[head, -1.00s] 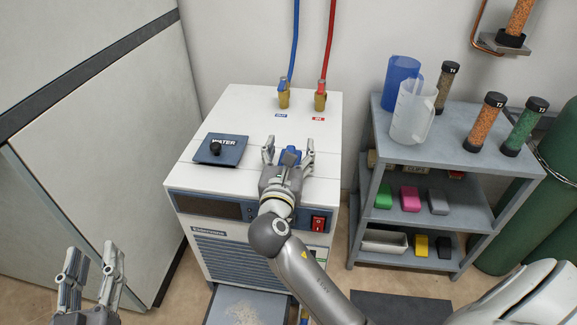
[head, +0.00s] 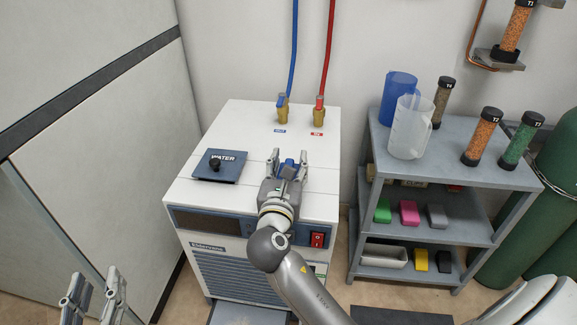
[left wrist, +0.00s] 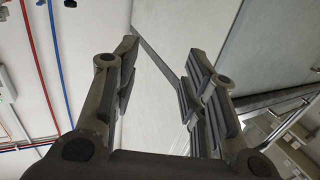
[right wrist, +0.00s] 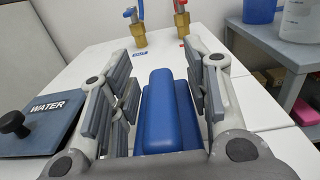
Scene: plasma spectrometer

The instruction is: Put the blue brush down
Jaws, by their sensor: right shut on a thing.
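The blue brush (right wrist: 170,112) lies between the fingers of my right gripper (head: 288,157), over the white top of the chiller cabinet (head: 315,180). My right gripper is shut on the brush. In the head view only a small blue part of the brush (head: 289,163) shows between the fingers. I cannot tell whether its underside touches the cabinet top. My left gripper (head: 96,276) is open and empty at the lower left, away from the cabinet.
A dark WATER cover with a black knob (head: 220,168) lies left of my right gripper. Brass valves (head: 283,110) with blue and red hoses stand at the back. A grey shelf (head: 455,170) with jugs, tubes and coloured blocks stands at right. The cabinet top behind the gripper is clear.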

